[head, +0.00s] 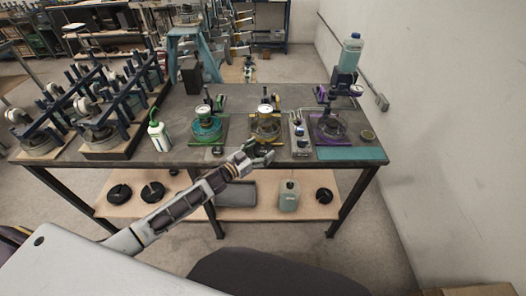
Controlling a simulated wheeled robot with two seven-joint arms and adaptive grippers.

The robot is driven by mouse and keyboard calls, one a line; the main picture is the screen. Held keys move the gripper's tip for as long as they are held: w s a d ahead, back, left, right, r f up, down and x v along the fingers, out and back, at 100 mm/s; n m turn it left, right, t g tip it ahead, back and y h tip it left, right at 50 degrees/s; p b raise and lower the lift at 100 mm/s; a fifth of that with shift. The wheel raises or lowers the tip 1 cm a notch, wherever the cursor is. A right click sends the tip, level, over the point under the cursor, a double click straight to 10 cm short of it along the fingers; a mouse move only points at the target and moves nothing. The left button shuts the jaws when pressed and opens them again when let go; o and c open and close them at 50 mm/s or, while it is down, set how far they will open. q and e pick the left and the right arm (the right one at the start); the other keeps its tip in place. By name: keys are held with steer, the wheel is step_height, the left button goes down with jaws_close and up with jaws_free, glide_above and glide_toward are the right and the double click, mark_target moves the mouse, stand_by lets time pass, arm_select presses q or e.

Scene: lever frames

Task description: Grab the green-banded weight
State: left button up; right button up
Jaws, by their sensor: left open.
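I cannot make out a green band on any weight at this size. Several dark slotted discs that look like weights lie on the lower shelf, one at the left (119,194), one beside it (152,192) and one at the right (323,195). A small dark round piece (217,150) sits at the table's front edge. My left gripper (264,154) is open at the table's front edge, in front of the yellow apparatus (265,126). It partly hides whatever lies right behind it, and I see nothing held. My right gripper is not in view.
On the table (185,102) stand a green apparatus (207,128), a purple one (329,128), a control box (299,135), a white bottle with a green cap (159,136) and blue-framed rigs (105,125). A wall is at the right. A jug (289,196) stands below.

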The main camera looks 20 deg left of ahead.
mark_target(261, 150)
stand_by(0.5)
arm_select(q)
steer(key=c, duration=1.4)
steer(key=shift+w+r, duration=0.1)
steer(key=shift+r, duration=0.05)
steer(key=shift+c, duration=1.1)
steer(key=shift+r, duration=0.1)
step_height(261, 150, up, 10)
